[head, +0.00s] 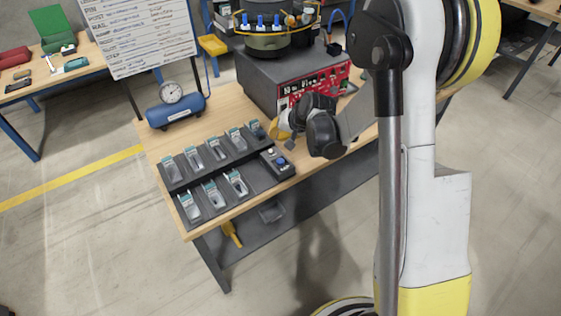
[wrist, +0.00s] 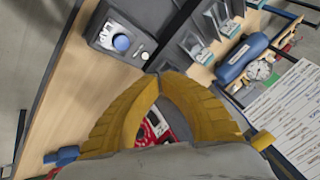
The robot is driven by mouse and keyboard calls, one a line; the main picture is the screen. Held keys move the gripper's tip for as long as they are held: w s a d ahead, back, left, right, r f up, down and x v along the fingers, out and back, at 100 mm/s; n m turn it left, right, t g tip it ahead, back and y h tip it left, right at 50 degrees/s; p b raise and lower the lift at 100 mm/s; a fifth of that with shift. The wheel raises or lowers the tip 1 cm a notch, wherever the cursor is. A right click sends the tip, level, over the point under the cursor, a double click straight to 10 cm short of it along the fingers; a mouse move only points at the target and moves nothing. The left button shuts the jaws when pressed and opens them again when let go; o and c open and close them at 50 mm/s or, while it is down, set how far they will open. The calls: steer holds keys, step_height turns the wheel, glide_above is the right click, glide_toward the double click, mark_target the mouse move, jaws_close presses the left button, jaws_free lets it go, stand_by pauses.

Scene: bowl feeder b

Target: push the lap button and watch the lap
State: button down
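A small dark control box (head: 277,164) with a round blue button (head: 281,161) and a smaller pale knob sits near the table's front edge. In the wrist view the box (wrist: 101,38) is at the upper left, with its blue button (wrist: 121,43) facing me; its label is too small to read. The bowl feeder (head: 266,40) stands behind on a grey base, with several blue pieces around its rim. My gripper (head: 284,138) is just behind and above the box, apart from it. Its yellow fingertips (wrist: 160,76) meet in the wrist view, with nothing held.
A grey base with a red panel (head: 318,87) stands behind my gripper. A blue tank with a gauge (head: 175,110) and a whiteboard (head: 137,35) stand farther left. Bare wood (head: 222,100) shows behind the trays.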

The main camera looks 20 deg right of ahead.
mark_target(278, 159)
steer(key=shift+f+b, duration=2.9)
steer(key=shift+f, duration=1.3)
steer(key=shift+f+b, duration=0.5)
steer(key=shift+f+b, duration=0.4)
steer(key=shift+b, duration=0.05)
steer(key=shift+r+p, duration=0.5)
steer(key=shift+r, duration=0.4)
steer(key=shift+r, duration=0.1)
steer(key=shift+r+p, duration=1.55)
steer(key=shift+r, duration=0.85)
